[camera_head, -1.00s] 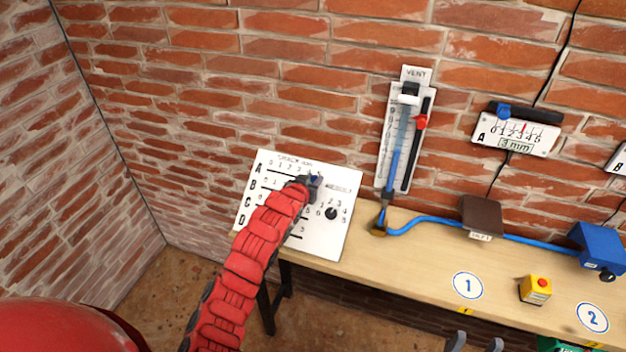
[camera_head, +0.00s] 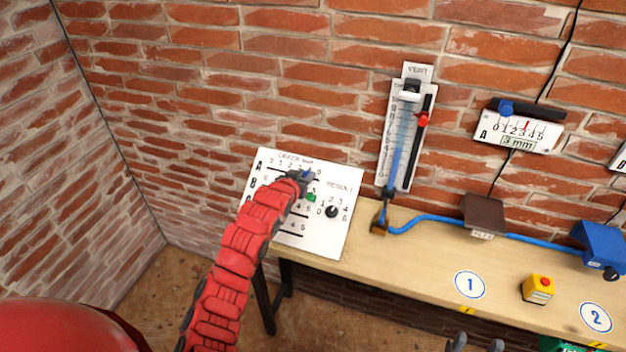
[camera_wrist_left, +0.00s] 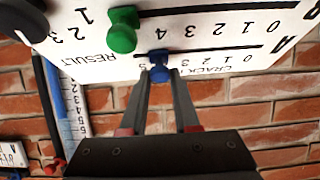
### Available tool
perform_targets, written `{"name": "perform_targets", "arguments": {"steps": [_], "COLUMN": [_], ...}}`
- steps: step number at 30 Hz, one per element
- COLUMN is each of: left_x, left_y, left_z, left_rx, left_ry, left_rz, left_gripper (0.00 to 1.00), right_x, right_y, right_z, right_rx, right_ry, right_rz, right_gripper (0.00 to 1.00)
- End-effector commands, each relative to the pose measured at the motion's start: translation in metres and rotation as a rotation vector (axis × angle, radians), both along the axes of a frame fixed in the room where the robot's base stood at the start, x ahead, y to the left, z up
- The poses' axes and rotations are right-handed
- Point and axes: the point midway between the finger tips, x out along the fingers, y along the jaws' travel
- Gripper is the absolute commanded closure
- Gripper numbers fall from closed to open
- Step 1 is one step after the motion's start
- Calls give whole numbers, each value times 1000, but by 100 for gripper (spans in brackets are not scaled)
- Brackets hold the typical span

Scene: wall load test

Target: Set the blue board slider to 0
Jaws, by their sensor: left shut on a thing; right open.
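The white crack board (camera_head: 334,235) leans on the left end of the bench, with lettered rows of slots. The blue slider (camera_wrist_left: 160,68) sits on row A, near the high-number end, at about 4. My left gripper (camera_wrist_left: 160,75) is shut on its knob; in the head view the gripper (camera_head: 302,178) partly hides the blue slider (camera_head: 307,174). A green slider (camera_wrist_left: 122,30) sits on row B just beside it, near 5; it also shows in the head view (camera_head: 311,197). My right gripper (camera_head: 474,344) is open at the bottom edge, empty as far as it shows.
A black result knob (camera_head: 332,211) is on the board's right side. To the right are the vent gauge (camera_head: 398,140) with a red slider, a brown box (camera_head: 485,214), a blue hose and a yellow box with a red button (camera_head: 538,288). My left arm covers the board's lower left.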

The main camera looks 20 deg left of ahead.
Motion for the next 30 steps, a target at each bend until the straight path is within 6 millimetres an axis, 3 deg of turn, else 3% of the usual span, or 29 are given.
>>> {"name": "perform_targets", "arguments": {"steps": [9, 15, 21, 30], "left_x": [3, 4, 5, 4], "left_y": [82, 118, 136, 139], "left_z": [-7, -5, -1, 0], "left_rx": [-1, 0, -1, 1], "left_ry": [-10, -8, -4, -1], "left_rz": [6, 3, 3, 3], "left_gripper": [100, 100, 100, 100], "right_x": [0, 0, 0, 0], "right_y": [0, 0, 0, 0], "right_z": [-64, -94, -105, -104], "right_rx": [0, 0, 0, 0], "right_ry": [0, 0, 0, 0], "right_rz": [0, 0, 0, 0], "right_gripper": [50, 50, 50, 50]}}
